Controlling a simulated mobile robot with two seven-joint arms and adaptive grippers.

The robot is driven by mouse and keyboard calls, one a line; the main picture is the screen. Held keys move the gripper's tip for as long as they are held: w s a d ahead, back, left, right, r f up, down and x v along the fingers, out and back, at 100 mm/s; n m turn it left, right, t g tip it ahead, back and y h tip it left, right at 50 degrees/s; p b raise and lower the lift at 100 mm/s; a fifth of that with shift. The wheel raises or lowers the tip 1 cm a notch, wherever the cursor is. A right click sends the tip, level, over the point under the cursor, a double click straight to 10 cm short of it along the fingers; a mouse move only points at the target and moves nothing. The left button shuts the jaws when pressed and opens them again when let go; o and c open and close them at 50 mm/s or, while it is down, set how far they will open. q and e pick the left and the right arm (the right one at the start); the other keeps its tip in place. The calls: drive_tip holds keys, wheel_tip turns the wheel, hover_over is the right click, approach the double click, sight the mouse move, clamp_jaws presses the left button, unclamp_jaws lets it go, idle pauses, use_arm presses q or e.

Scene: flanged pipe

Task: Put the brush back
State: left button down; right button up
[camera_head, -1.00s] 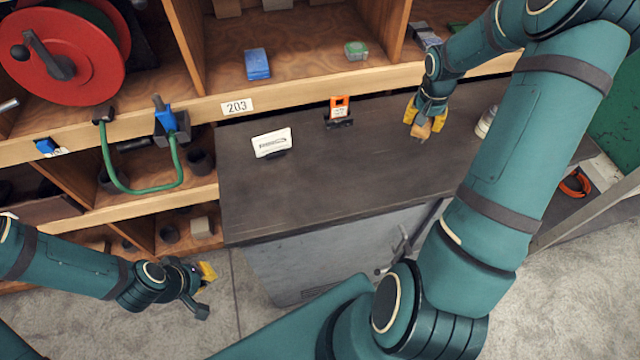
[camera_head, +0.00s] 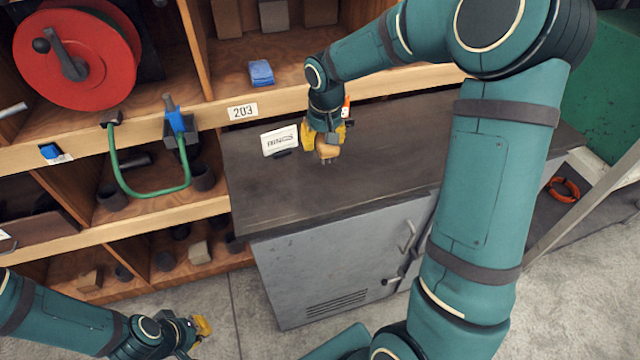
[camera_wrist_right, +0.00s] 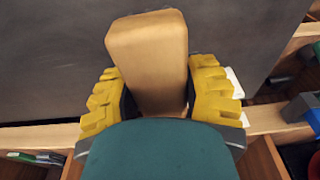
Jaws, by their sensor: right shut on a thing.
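My right gripper (camera_head: 325,138) is over the dark bench top, in front of the shelf edge and right of the white card. Its yellow fingers are shut on the brush (camera_head: 327,152), of which a tan wooden block shows. In the right wrist view the brush (camera_wrist_right: 147,50) stands out between the two yellow fingers of the gripper (camera_wrist_right: 155,90); bristles are not clear there. Whether the brush touches the bench cannot be told. My left gripper (camera_head: 197,332) is low at the left, above the floor and away from the bench; its opening is unclear.
The shelf (camera_head: 390,82) with label 203 (camera_head: 242,112) runs behind. A green hose (camera_head: 150,193) and red reel (camera_head: 77,60) are left.

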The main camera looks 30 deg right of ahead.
hover_over(321, 176)
wheel_tip(321, 176, down, 6)
drive_tip(key=shift+s+r+b, duration=0.15)
drive_tip(key=shift+b, duration=0.2)
drive_tip(key=shift+f, duration=2.05)
drive_tip(key=shift+s+f+b, duration=0.1)
drive_tip(key=shift+b, duration=0.25)
drive_tip(key=shift+f, duration=0.15)
drive_tip(key=o, duration=1.2)
drive_tip(key=shift+c, duration=0.2)
drive_tip(key=shift+r, duration=0.35)
drive_tip(key=r, duration=0.4)
drive_tip(key=s+r+p, duration=0.1)
drive_tip(key=r, duration=0.6)
drive_tip(key=shift+s+a+r+p, duration=0.2)
drive_tip(key=shift+s+r+p, duration=0.15)
drive_tip(key=shift+p, duration=0.05)
